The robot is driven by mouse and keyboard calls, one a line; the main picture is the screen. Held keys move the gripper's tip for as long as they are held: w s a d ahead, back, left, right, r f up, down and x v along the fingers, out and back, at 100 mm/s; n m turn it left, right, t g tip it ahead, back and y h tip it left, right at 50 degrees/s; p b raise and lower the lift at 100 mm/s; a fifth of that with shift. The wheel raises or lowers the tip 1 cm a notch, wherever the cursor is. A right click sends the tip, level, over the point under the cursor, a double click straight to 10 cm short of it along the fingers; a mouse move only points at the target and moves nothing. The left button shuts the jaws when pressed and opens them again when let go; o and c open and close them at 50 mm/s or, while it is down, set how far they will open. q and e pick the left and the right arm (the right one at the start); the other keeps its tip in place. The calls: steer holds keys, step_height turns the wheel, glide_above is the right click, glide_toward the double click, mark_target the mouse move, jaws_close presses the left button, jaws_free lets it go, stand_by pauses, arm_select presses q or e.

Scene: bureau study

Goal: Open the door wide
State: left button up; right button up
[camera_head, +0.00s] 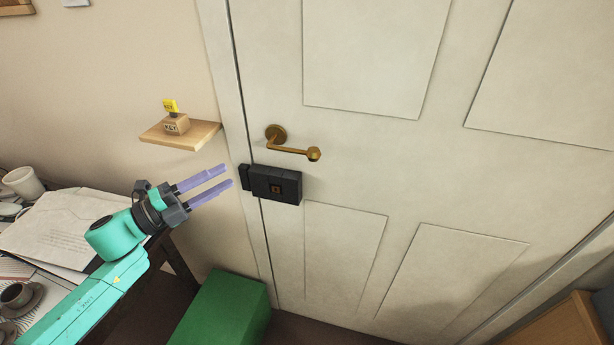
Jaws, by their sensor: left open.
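The white panelled door (375,165) fills the right and middle of the head view and looks shut in its frame. A brass lever handle (292,148) sits near its left edge and points right, about level. Below the handle is a black box lock (275,184) with a small orange-brown mark on its face. My left gripper (228,176) is open and empty, its two purple fingers pointing right toward the door, left of the lock. It seems apart from the lock and handle. My right gripper is not in view.
A desk with papers (60,228) and cups stands left. A green box (225,310) is on the floor near the door's left edge. Wooden furniture (560,325) stands lower right.

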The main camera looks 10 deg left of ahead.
mark_target(293, 151)
arm_select(q)
steer(key=w+d+r+m+p, duration=0.1)
steer(key=w+d, duration=0.1)
steer(key=d, duration=0.2)
steer(key=w+d+r+g+h+p, duration=0.1)
steer(key=w+d+r, duration=0.1)
steer(key=d, duration=0.3)
steer(key=w+d+r+m+p, duration=0.1)
steer(key=w+d, duration=0.2)
steer(key=d, duration=0.1)
steer(key=shift+w+d+r+m+g+h, duration=0.15)
steer(key=shift+w+d+m+g+h, duration=0.15)
steer(key=shift+w+h, duration=0.1)
steer(key=shift+w+d, duration=0.15)
steer(key=shift+d, duration=0.2)
jaws_close()
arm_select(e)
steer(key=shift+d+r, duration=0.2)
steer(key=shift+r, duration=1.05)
